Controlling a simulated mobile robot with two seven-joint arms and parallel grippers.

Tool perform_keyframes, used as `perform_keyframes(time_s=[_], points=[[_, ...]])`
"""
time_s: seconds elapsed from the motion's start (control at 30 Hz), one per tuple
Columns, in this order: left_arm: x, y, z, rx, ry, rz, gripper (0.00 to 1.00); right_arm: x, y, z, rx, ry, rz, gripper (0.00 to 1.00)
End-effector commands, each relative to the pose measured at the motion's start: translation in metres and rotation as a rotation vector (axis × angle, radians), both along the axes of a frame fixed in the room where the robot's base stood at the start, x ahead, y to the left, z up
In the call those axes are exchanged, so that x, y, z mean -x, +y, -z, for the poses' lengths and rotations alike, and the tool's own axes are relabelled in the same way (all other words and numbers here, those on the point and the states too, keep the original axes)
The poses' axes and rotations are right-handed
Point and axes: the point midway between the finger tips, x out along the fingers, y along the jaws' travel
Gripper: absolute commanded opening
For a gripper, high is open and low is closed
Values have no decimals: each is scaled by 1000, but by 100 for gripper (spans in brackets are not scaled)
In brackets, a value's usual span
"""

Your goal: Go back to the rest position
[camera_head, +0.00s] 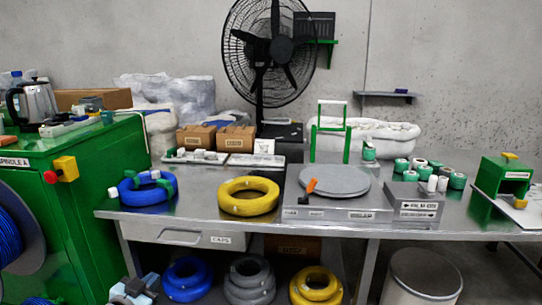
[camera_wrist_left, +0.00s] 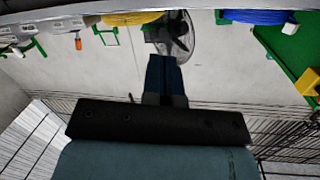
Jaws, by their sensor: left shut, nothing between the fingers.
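My left gripper (camera_head: 136,287) shows low in the head view, in front of the table and below its top, apart from everything on it. In the left wrist view its dark blue fingers (camera_wrist_left: 162,62) are shut with nothing between them. My right gripper is in neither view. A blue cable coil (camera_head: 146,195) with green and white pieces on it lies at the table's left end. The coil also shows at the top right of the left wrist view (camera_wrist_left: 255,17), which looks upside down.
The metal table (camera_head: 205,205) also bears a yellow coil (camera_head: 249,207) and a round grey plate (camera_head: 334,180). A green cabinet (camera_head: 100,150) with a cable reel (camera_head: 15,240) stands at left. More coils (camera_head: 187,279) lie below. A bin (camera_head: 424,275) stands at lower right.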

Motion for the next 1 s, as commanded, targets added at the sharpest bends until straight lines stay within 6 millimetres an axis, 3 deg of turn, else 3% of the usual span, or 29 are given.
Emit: perform_keyframes(time_s=[0.03,0.1,0.23,0.4,0.6,0.67,0.7,0.87,1.0], points=[[29,-32,7,42,12,44,0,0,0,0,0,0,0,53],[66,-70,9,99,23,96,0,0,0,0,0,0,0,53],[132,-125,-1,210,37,173,0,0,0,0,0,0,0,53],[196,-166,-29,336,43,229,0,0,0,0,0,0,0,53],[254,-191,-69,472,42,259,0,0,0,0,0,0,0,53],[268,-194,-83,511,37,262,0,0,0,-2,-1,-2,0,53],[264,-192,-100,513,0,260,0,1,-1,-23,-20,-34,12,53],[266,-189,-139,551,-126,254,0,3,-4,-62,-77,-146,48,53],[261,-186,-142,519,-82,228,0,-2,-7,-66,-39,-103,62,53]])
